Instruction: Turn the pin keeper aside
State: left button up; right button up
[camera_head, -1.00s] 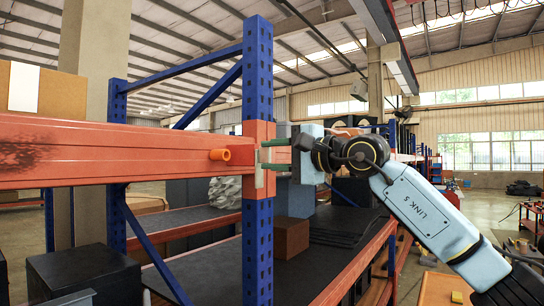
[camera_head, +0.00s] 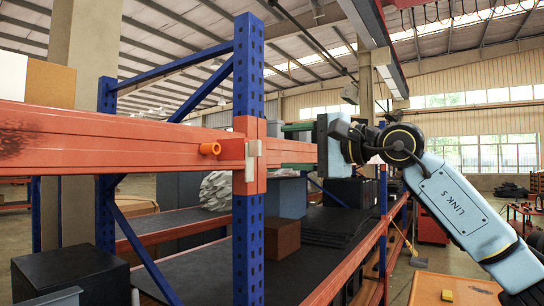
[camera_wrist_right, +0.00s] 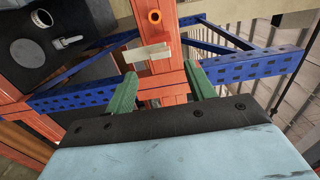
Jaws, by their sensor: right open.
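The pin keeper (camera_head: 252,162) is a small pale metal plate on the orange beam connector at the blue post. It stands upright in the head view and lies crosswise in the right wrist view (camera_wrist_right: 147,53). An orange pin (camera_head: 210,148) sticks out of the beam to its left; it shows as a ring (camera_wrist_right: 155,16) in the wrist view. My right gripper (camera_head: 286,146) is open and empty, to the right of the keeper and apart from it. Its two green fingers (camera_wrist_right: 161,69) point at the connector, with the keeper ahead of their tips. My left gripper is not in view.
The blue post (camera_head: 248,80) and orange beam (camera_head: 110,148) stand close to my right gripper. A brown box (camera_head: 282,238) and dark mats (camera_head: 335,226) sit on the lower shelf. A black box (camera_head: 70,275) is at lower left. Open floor lies to the right.

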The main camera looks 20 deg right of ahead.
jog(key=b+v, duration=0.1)
jog(key=v, duration=0.5)
jog(key=shift+s, duration=0.1)
